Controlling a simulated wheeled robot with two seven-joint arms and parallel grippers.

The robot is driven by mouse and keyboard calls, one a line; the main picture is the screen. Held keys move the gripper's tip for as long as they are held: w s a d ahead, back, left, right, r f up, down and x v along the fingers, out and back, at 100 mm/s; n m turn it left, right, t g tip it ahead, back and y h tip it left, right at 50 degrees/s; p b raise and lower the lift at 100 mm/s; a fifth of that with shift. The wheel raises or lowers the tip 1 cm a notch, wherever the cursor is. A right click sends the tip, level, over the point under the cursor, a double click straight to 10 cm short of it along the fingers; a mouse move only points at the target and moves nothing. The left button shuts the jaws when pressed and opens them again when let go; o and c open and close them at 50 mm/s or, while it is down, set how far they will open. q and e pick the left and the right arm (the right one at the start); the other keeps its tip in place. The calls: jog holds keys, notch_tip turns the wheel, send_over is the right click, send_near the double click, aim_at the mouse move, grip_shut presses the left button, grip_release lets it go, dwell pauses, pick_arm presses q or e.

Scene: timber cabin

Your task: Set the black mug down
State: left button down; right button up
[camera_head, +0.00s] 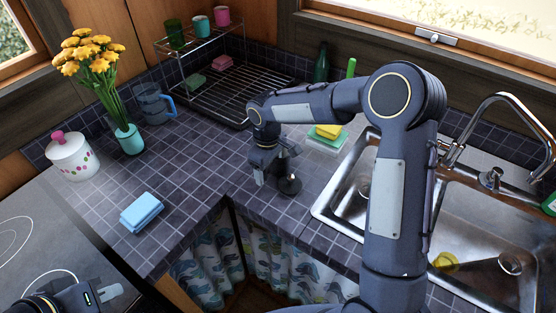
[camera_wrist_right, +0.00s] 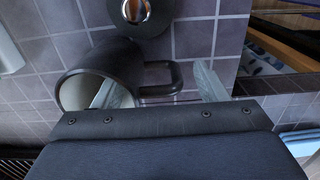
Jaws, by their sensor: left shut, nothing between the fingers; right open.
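The black mug (camera_wrist_right: 112,62), pale inside, is on the tiled counter in the right wrist view, its handle (camera_wrist_right: 165,78) pointing right. My right gripper (camera_head: 268,176) is open over the counter by the sink. In the wrist view one finger shows at the mug's mouth and the other beyond the handle, so wall and handle lie between them. I cannot tell whether the fingers touch it. In the head view my right gripper and wrist mostly hide the mug. My left gripper (camera_head: 109,292) is shut and empty at the bottom left, above the stove.
A small black round-based object (camera_head: 289,186) stands beside the right gripper. A metal sink (camera_head: 325,208) and sponges (camera_head: 327,133) lie to the right. The central-left counter is clear.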

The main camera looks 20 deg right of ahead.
jog(key=shift+f, duration=0.65)
jog(key=shift+r, duration=0.15)
jog(key=c, duration=1.4)
